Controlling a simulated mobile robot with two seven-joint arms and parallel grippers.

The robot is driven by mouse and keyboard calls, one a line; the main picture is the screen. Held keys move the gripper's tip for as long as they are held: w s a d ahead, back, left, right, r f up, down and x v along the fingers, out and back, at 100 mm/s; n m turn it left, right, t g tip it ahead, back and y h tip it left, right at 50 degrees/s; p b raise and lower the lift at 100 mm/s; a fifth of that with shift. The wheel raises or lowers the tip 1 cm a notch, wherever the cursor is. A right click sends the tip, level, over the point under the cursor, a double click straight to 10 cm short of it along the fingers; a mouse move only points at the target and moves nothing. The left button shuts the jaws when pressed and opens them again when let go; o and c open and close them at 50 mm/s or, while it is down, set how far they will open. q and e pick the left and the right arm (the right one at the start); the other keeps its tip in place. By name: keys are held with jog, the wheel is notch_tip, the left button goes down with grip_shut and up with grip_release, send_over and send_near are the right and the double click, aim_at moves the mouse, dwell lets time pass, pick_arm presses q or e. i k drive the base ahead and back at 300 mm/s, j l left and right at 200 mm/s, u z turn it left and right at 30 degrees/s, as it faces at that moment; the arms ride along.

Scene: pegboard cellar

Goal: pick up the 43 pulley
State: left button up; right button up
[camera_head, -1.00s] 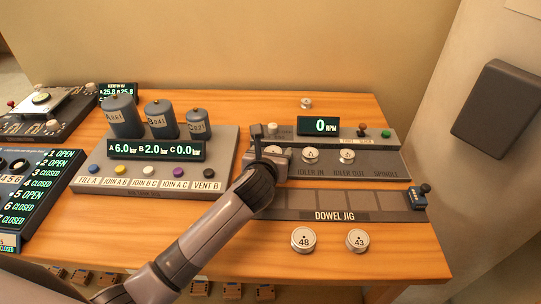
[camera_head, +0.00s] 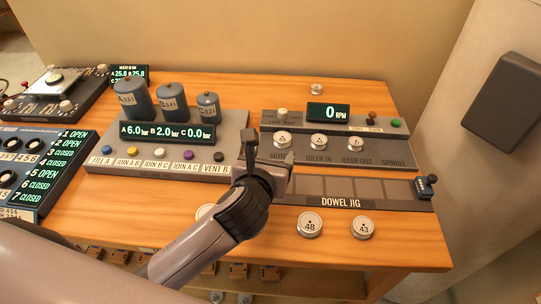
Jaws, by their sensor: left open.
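The 43 pulley (camera_head: 362,228) is a small silvery disc marked 43. It lies on the wooden table in front of the right part of the dowel jig. The similar 48 pulley (camera_head: 310,225) lies just left of it. My left gripper (camera_head: 267,160) is open, over the left end of the dowel jig (camera_head: 340,202), up and left of the 43 pulley and apart from it. I see nothing between its jaws. My right gripper is not in view.
Pulleys sit on the drive panel (camera_head: 382,157) behind the jig. Another pale disc (camera_head: 205,211) is partly hidden by my left arm. The tank console (camera_head: 170,160) stands to the left. Bare table lies around the 43 pulley, near the front edge.

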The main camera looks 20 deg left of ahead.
aim_at(362, 228)
jog(key=k, duration=1)
